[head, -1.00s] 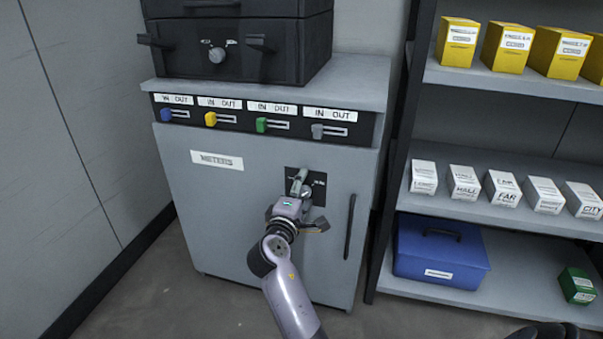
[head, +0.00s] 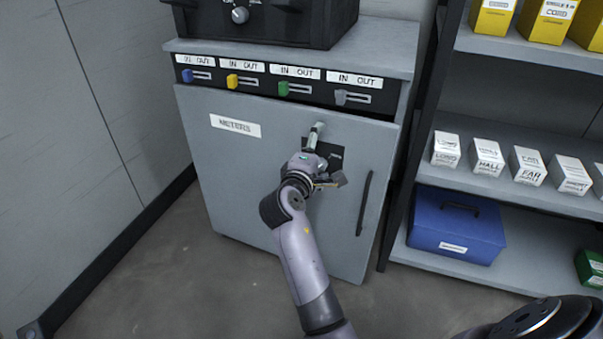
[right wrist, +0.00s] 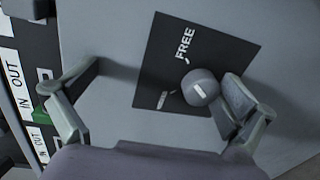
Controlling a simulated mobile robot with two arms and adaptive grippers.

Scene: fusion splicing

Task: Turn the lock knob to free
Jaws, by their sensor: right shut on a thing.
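The round grey lock knob (right wrist: 201,86) stands on a black plate (right wrist: 165,50) on the front of the grey METERS cabinet (head: 225,165). The word FREE is on this plate in the right wrist view; a second mark is too small to read. A white line shows on the knob. In the right wrist view one finger lies against the knob and the other shows at the left. In the head view the gripper hides the knob. My left gripper is out of view.
Coloured IN/OUT sliders (head: 290,88) run along the cabinet top, below a black case (head: 270,22). A dark vertical handle (head: 364,203) is right of the plate. The shelf at right holds white boxes (head: 487,157) and a blue case (head: 455,225). Floor at left is clear.

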